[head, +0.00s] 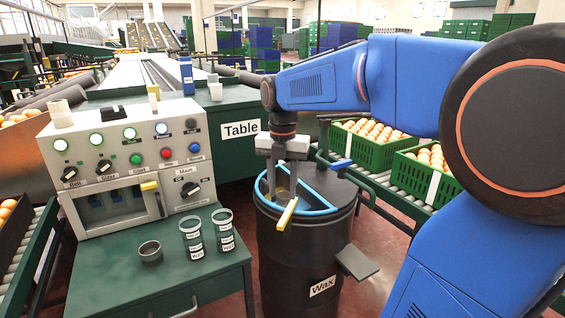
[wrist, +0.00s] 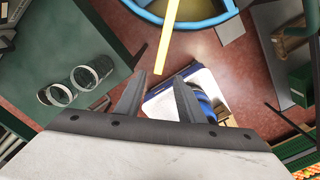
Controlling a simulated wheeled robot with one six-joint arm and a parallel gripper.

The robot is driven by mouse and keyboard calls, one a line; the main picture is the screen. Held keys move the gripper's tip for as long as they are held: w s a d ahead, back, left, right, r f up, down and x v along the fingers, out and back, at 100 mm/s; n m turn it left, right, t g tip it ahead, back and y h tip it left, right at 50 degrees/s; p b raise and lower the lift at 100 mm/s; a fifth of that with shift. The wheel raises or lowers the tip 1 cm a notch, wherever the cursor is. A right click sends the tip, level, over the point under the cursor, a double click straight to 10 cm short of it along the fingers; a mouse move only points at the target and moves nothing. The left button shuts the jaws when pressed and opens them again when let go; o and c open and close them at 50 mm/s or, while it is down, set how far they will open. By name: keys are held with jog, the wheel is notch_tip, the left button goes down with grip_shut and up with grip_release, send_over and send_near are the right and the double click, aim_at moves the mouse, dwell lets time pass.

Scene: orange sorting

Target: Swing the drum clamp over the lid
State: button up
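The black wax drum (head: 305,250) stands upright in the middle of the head view. A blue clamp ring (head: 300,209) curves around its rim, with a blue bar crossing the top; it shows at the top of the wrist view (wrist: 187,21). A yellow handle (head: 287,214) sticks out over the drum's near side. The dark lid (head: 330,188) shows on the right part of the top. My gripper (head: 283,183) points down over the left part of the drum, open. In the wrist view the yellow handle's (wrist: 168,40) end appears between the fingertips (wrist: 159,80); I cannot tell whether they touch it.
The control panel (head: 135,150) and a green bench (head: 215,275) with two jars (head: 192,240) and a small cup (head: 150,252) stand left. Green orange crates (head: 370,150) line a roller conveyor at right. A grey plate (head: 357,262) juts from the drum's right side.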

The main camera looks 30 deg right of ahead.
notch_tip(320, 180, up, 8)
dwell(0.4)
jog(key=shift+f, duration=0.15)
jog(key=s+a+f+m+t, duration=0.1)
jog(key=s+f+m+t, duration=0.1)
jog(key=s+f+m, duration=0.6)
jog(key=s+a+f+m+t, duration=0.2)
jog(key=s+f+m, duration=0.6)
jog(key=m, duration=1.1)
jog(key=shift+s+a+f+t, duration=0.25)
jog(key=shift+s+f+t, duration=0.15)
jog(key=shift+s, duration=1.75)
